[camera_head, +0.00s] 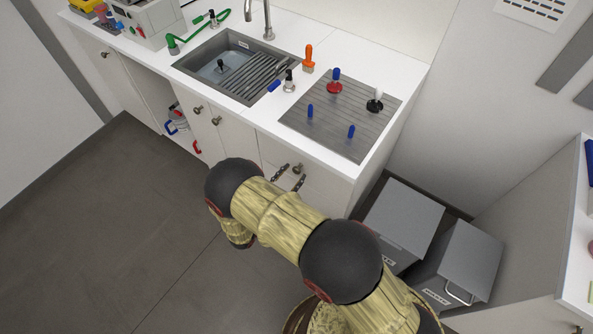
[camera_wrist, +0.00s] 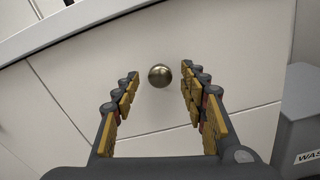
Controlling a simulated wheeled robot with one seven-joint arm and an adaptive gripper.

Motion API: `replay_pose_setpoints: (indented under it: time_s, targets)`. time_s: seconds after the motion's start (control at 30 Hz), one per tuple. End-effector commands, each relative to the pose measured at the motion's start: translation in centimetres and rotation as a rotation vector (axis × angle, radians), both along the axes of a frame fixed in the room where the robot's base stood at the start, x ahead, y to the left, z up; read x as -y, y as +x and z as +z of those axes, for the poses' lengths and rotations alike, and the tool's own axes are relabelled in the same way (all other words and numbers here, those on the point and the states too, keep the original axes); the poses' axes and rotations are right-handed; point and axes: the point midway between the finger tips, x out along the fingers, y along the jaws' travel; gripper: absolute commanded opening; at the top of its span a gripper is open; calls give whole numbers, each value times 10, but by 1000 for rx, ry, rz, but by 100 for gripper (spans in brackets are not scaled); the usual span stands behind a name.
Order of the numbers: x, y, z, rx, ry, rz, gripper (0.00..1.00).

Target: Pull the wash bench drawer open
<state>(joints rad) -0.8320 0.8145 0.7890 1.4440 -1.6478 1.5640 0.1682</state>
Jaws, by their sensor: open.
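The wash bench (camera_head: 352,172) has a white top with a sink and pale front panels. In the wrist view a drawer front (camera_wrist: 90,72) with a round brass-coloured knob (camera_wrist: 160,75) faces me, and its seams look closed. My gripper (camera_wrist: 160,88) is open, with one finger on each side of the knob and clear space between finger and knob on both sides. In the head view my gripper (camera_head: 288,178) shows only as dark fingertips beside the knob (camera_head: 298,169) at the bench front; my arm hides the rest of it and part of the drawer front.
Two grey lidded bins (camera_head: 405,215) (camera_head: 462,262) stand right of the bench. A grey ribbed mat (camera_head: 330,125) with several small tools lies on the bench top. The floor (camera_head: 130,235) left of my arm is clear.

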Motion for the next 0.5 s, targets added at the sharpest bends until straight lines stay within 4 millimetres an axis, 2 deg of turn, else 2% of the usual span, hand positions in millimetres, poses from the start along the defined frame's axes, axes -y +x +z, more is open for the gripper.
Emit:
replay_pose_setpoints:
  time_s: [0.2, 0.5]
  targets:
    - [16, 20, 0, 0, 1, -2, 43]
    - [19, 24, 1, 0, 0, -1, 43]
